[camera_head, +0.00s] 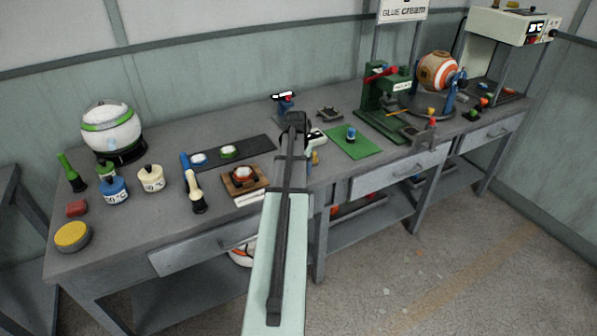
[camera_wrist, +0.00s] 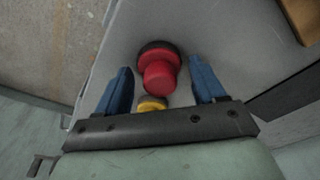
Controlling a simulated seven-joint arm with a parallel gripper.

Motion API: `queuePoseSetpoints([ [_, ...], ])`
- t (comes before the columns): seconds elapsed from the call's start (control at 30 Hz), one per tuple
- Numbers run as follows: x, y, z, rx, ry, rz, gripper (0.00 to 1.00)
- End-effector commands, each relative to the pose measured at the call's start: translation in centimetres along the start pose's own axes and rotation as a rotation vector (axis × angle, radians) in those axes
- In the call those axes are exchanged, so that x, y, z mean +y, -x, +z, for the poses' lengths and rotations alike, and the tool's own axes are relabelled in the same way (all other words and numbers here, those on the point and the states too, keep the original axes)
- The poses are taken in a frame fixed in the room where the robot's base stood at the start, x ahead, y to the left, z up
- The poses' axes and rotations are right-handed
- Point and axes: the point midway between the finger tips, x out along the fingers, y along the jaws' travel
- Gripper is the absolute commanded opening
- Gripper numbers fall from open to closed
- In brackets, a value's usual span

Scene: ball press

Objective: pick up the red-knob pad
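The red-knob pad (camera_wrist: 158,76) shows in the wrist view as a rounded red knob on a dark round base, on the grey tabletop. My gripper (camera_wrist: 161,67) is open, with a blue finger on each side of the knob. There are visible gaps between the fingers and the knob, and I cannot tell how far above the pad they are. In the head view my arm covers the middle of the bench, and I cannot make out the red-knob pad there.
A yellow object (camera_wrist: 152,104) shows close behind the knob, near the palm. A brown wooden piece (camera_wrist: 303,18) lies to the right. In the head view, a green mat (camera_head: 372,148) with a blue-topped piece and a green press (camera_head: 376,105) stand right of my arm; the wooden block (camera_head: 244,181) is left.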

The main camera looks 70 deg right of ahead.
Motion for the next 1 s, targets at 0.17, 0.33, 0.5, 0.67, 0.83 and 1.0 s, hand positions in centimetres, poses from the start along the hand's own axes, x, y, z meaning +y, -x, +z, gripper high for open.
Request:
queuePoseSetpoints([
  [0.17, 0.0, 0.0, 0.0, 0.0, 0.0, 0.0, 0.52],
  [0.33, 0.0, 0.0, 0.0, 0.0, 0.0, 0.0, 0.35],
  [0.5, 0.0, 0.0, 0.0, 0.0, 0.0, 0.0, 0.2],
  [0.67, 0.0, 0.0, 0.0, 0.0, 0.0, 0.0, 0.2],
  [0.83, 0.0, 0.6, -0.1, 0.001, 0.0, 0.0, 0.2],
  [1.0, 0.0, 2.6, -0.5, 0.002, 0.0, 0.0, 0.2],
])
